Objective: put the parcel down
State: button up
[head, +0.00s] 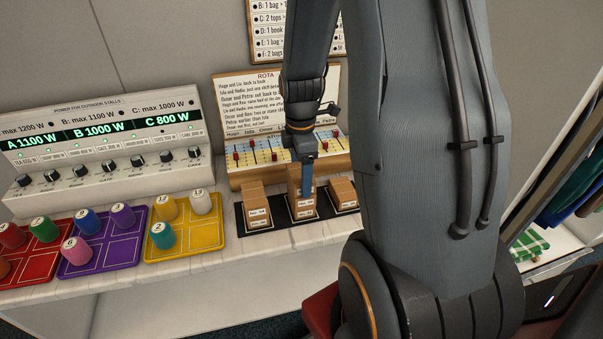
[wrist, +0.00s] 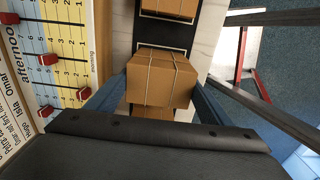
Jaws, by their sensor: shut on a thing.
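My gripper (head: 307,184) is shut on a brown parcel (head: 294,178) tied with string. In the wrist view the held parcel (wrist: 162,76) sits between the two blue fingers. One more parcel (head: 256,207) stands to the left on the mat, and another (head: 342,193) to the right.
The rota board (head: 285,130) with red sliders stands close behind the parcels. Left on the counter are a yellow tray (head: 205,237), a purple tray (head: 125,245) and a red tray (head: 42,262) with coloured pegs. A power panel (head: 105,150) stands behind them.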

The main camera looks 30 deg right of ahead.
jog(key=shift+f, duration=0.1)
jog(key=o, duration=1.1)
notch_tip(320, 180, up, 11)
jog(key=b, duration=0.3)
jog(key=s+a+f+m, duration=0.2)
jog(key=s+a+m, duration=0.1)
jog(key=a+m, duration=0.3)
jog(key=s+a+f+m+t, duration=0.1)
jog(key=s+a+f+m, duration=0.2)
jog(key=a+m, duration=0.3)
jog(key=s+m, duration=0.1)
jog(key=m, duration=0.1)
jog(key=shift+s+a+m+t, duration=0.3)
jog(key=shift+a+m, duration=0.1)
jog(key=shift+f, duration=0.1)
